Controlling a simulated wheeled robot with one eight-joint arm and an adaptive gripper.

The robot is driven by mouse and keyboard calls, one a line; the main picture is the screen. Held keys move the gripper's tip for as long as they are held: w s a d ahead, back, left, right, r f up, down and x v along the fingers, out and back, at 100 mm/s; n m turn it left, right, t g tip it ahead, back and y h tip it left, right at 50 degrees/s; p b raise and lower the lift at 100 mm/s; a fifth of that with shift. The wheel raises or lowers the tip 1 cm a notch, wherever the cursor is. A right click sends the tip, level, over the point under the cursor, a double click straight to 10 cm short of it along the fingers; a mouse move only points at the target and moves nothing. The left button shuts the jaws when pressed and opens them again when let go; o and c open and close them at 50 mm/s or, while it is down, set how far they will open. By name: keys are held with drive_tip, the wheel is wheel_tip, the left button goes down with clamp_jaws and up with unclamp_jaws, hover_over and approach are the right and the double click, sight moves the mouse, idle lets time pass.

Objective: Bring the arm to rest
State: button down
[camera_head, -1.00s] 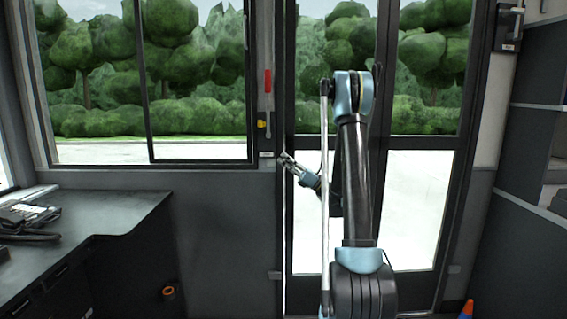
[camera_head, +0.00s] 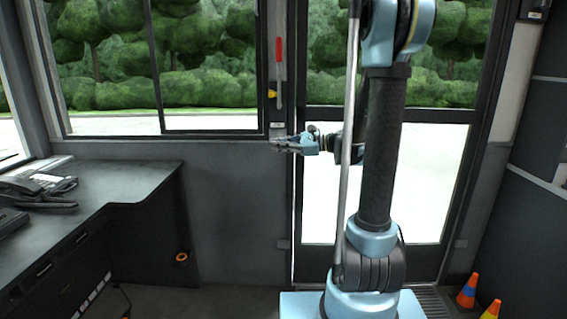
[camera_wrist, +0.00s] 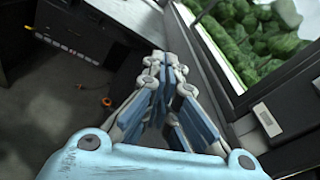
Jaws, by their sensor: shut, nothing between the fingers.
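My gripper (camera_head: 278,144) is in front of the dark post between the window and the glass door, below the red-handled tool. It points to the left in the head view. In the wrist view my gripper (camera_wrist: 165,66) shows with its fingers together at the tips and nothing between them. My arm stands upright in front of the door, with its forearm folded down at the back.
A dark desk (camera_head: 135,178) with a phone (camera_head: 38,182) is at the left. A red-handled tool (camera_head: 279,60) hangs on the post. Orange cones (camera_head: 468,290) stand at the lower right. The floor between desk and arm looks clear.

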drive_tip(key=s+d+f+n+h, duration=0.5)
drive_tip(key=s+d+f, duration=0.1)
drive_tip(key=s, duration=0.3)
drive_tip(key=s+d+f+n+h, duration=0.5)
drive_tip(key=s+d, duration=0.3)
drive_tip(key=s, duration=0.2)
drive_tip(key=s+d+f+n+g+h, duration=0.1)
drive_tip(key=s+d+f+n+h, duration=0.4)
drive_tip(key=s, duration=0.4)
wheel_tip(320, 180, down, 2)
drive_tip(key=shift+s+d+f+n+h, duration=0.15)
drive_tip(key=shift+d+n+h, duration=0.15)
drive_tip(key=shift+d+h, duration=0.5)
drive_tip(key=shift+d, duration=0.1)
